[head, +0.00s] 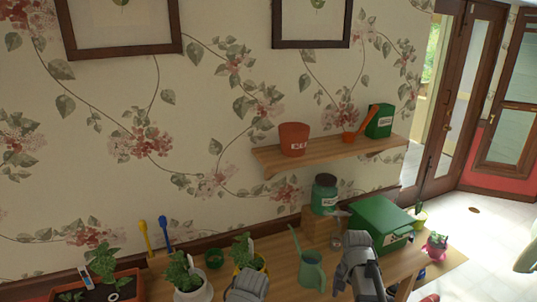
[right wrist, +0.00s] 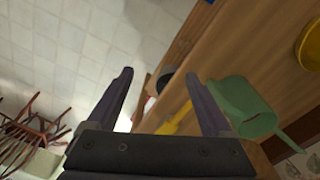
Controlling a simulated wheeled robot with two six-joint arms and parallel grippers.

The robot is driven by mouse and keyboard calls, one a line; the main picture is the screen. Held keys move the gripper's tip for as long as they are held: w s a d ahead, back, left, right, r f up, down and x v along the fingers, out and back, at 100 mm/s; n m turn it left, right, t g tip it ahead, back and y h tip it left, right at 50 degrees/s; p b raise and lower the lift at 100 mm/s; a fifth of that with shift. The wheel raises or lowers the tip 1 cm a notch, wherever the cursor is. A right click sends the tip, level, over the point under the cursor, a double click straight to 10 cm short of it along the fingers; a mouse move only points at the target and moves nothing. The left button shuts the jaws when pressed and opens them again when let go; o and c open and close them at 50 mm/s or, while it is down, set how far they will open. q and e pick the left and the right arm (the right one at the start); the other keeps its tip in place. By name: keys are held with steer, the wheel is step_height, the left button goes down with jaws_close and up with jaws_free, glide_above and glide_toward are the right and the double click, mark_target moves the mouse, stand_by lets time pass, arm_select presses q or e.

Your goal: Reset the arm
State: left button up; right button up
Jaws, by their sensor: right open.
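My right gripper (right wrist: 158,76) is open and empty in the right wrist view, its two dark fingers spread apart. It is near the edge of the wooden table (right wrist: 235,40). The green watering can (right wrist: 243,105) shows to the right of its right finger and looks apart from it. In the head view, only grey links of my two arms show at the bottom, the right one in front of the green box (head: 375,222). No jaws can be made out there, and my left gripper is not seen.
A shelf (head: 335,153) carries a red pot (head: 294,139). Red-brown chairs (right wrist: 35,135) stand on the tiled floor.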

steer(key=s+a+n, duration=0.6)
steer(key=a, duration=0.2)
steer(key=s+a+n, duration=0.6)
steer(key=a, duration=0.3)
steer(key=shift+s+a+h, duration=0.3)
steer(key=shift+h, duration=0.1)
